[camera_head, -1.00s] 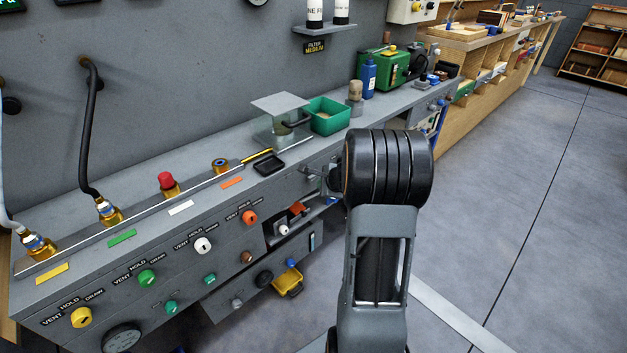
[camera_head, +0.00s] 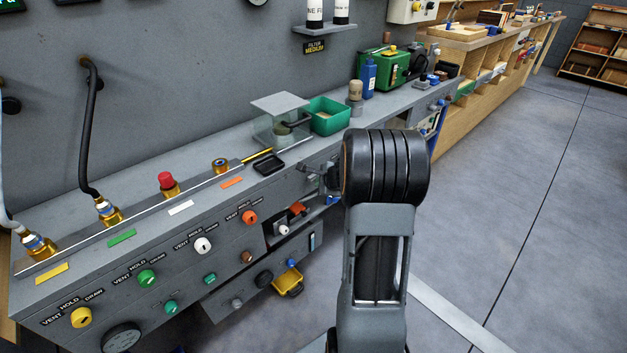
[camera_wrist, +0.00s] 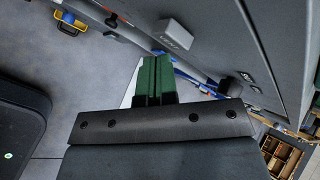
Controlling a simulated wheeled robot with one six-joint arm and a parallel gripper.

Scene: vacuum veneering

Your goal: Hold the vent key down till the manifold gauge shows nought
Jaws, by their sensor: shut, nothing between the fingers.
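In the wrist view my gripper (camera_wrist: 153,62) has its two green fingers together with nothing between them. A pale grey block (camera_wrist: 175,36) with small lettering on its face stands out from the grey bench front just beyond the fingertips. It may be the vent key, but I cannot read the lettering surely. The tips look close to it; I cannot tell whether they touch it. In the head view my arm hides most of this part of the bench. No manifold gauge can be made out with a readable needle.
The grey bench (camera_head: 225,140) carries coloured valve knobs along its front and brass fittings with hoses on top. A green tray (camera_head: 328,117) and a clear-sided box (camera_head: 281,125) stand further along. In the wrist view a black knob (camera_wrist: 232,88) juts from the bench. Open floor lies at right.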

